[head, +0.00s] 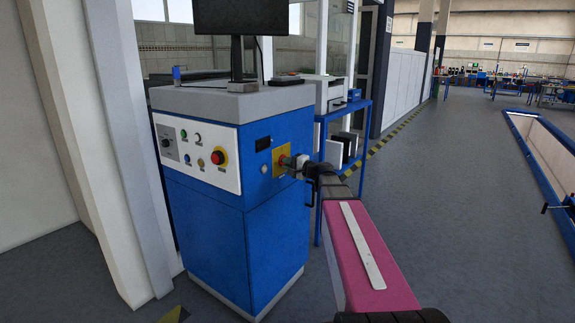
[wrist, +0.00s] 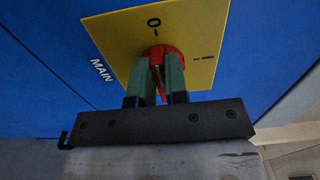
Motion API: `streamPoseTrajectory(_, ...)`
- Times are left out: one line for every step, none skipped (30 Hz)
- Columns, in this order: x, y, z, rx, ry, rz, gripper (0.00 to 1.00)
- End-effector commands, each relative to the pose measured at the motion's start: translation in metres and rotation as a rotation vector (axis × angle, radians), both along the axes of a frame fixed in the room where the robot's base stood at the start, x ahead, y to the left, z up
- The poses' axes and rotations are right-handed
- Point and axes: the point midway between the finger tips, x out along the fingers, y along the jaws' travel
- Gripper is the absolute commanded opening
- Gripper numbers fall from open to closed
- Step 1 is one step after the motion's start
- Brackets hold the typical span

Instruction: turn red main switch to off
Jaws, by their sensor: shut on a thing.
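The red main switch (wrist: 160,50) sits on a yellow plate (wrist: 115,32) on the blue cabinet (head: 222,235). In the wrist view the plate carries a 0 mark above the switch and an I mark to its right, with the word MAIN at its left. My gripper (wrist: 158,74) is shut on the switch handle, with one greenish finger on each side of it. The fingers hide much of the handle, so I cannot tell exactly which mark it points to. In the head view my gripper (head: 288,162) reaches the plate (head: 277,153) on the cabinet's right face.
A white control panel (head: 206,178) with several buttons and a red emergency stop knob (head: 218,157) is on the cabinet's left face. A monitor (head: 240,17) stands on top. A blue shelf rack (head: 360,110) with a printer is behind my arm. Open floor lies right.

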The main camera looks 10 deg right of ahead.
Motion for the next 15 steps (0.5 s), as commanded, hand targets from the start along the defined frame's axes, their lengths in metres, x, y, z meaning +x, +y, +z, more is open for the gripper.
streamPoseTrajectory(-0.0011,0.0,-0.0008,-0.006,-0.001,0.001,0.0)
streamPoseTrajectory(-0.0011,0.0,-0.0009,-0.006,-0.001,0.001,0.0)
streamPoseTrajectory(-0.0011,0.0,-0.0009,-0.006,-0.001,0.001,0.0)
streamPoseTrajectory(-0.0013,0.0,-0.0009,-0.006,-0.001,0.001,0.0)
streamPoseTrajectory(-0.0013,0.0,-0.0009,-0.006,-0.001,0.001,0.0)
streamPoseTrajectory(-0.0013,0.0,-0.0009,-0.006,-0.001,0.001,0.0)
streamPoseTrajectory(-0.0013,0.0,-0.001,-0.006,-0.001,0.001,0.0)
streamPoseTrajectory(-0.0013,0.0,-0.001,-0.006,-0.001,0.001,0.0)
streamPoseTrajectory(-0.0013,0.0,-0.001,-0.006,-0.001,0.001,0.17)
streamPoseTrajectory(-0.0013,0.0,-0.001,-0.006,-0.001,0.001,0.27)
streamPoseTrajectory(-0.0013,0.0,-0.001,-0.006,-0.001,0.001,0.37)
streamPoseTrajectory(-0.0011,0.0,-0.0008,-0.005,-0.001,0.0,0.39)
streamPoseTrajectory(-0.001,0.0,-0.0008,-0.005,-0.001,0.0,0.39)
streamPoseTrajectory(-0.001,0.0,-0.0007,-0.005,-0.001,0.0,0.39)
streamPoseTrajectory(-0.0008,0.0,-0.0006,-0.004,-0.001,0.0,0.39)
